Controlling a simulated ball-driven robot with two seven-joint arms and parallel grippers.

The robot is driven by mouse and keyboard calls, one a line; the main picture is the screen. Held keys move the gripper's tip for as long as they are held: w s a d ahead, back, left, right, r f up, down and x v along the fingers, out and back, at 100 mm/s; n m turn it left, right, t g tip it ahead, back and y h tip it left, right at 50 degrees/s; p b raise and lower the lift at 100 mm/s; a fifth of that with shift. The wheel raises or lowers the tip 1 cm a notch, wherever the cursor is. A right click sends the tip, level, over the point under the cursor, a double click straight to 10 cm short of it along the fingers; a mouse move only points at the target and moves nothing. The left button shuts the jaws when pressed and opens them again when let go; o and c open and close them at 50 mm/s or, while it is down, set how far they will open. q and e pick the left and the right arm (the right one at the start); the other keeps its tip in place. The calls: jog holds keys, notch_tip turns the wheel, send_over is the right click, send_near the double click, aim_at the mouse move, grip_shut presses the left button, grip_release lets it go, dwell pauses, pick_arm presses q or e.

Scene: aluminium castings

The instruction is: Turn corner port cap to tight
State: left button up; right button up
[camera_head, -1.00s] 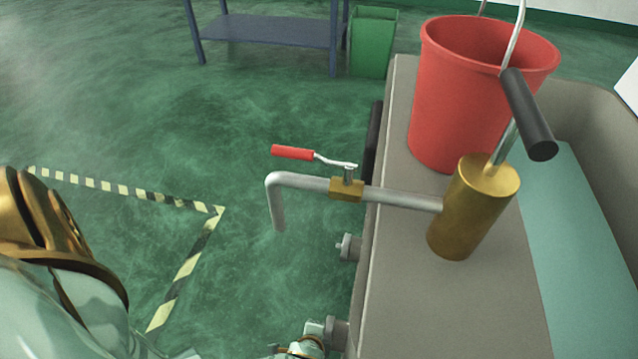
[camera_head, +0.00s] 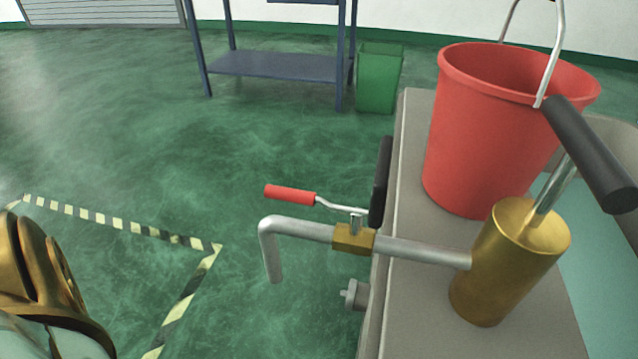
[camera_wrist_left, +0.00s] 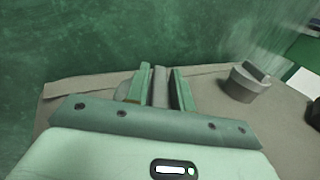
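In the left wrist view, my left gripper (camera_wrist_left: 160,88) has its two green fingers on either side of a grey upright bar (camera_wrist_left: 160,82), apparently the grip of a port cap. The gap around the bar is narrow, and I cannot tell whether both fingers touch it. A rounded grey part shows just left of the fingers. A second grey port cap (camera_wrist_left: 247,82) with a raised bar stands apart to the right. In the head view one port cap (camera_head: 354,295) sticks out from the tank's side. Neither gripper shows there.
The grey tank (camera_head: 408,320) carries a red bucket (camera_head: 490,130) and a brass cylinder (camera_head: 505,270) with a black-gripped handle. A spout pipe (camera_head: 300,230) with a red-handled valve (camera_head: 290,194) overhangs the floor. A green bin (camera_head: 380,80) and blue shelf (camera_head: 275,66) stand behind.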

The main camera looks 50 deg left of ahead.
pick_arm(q)
grip_shut()
jog(key=shift+s+f, duration=0.1)
jog(key=shift+f+t+y+b, duration=0.1)
jog(key=shift+t+y+b, duration=0.2)
jog(key=shift+b, duration=0.2)
jog(key=shift+t+y, duration=0.4)
jog(key=shift+t, duration=0.5)
jog(key=shift+d+t+y, duration=0.15)
jog(key=shift+t+y, duration=0.45)
jog(key=shift+t, duration=0.4)
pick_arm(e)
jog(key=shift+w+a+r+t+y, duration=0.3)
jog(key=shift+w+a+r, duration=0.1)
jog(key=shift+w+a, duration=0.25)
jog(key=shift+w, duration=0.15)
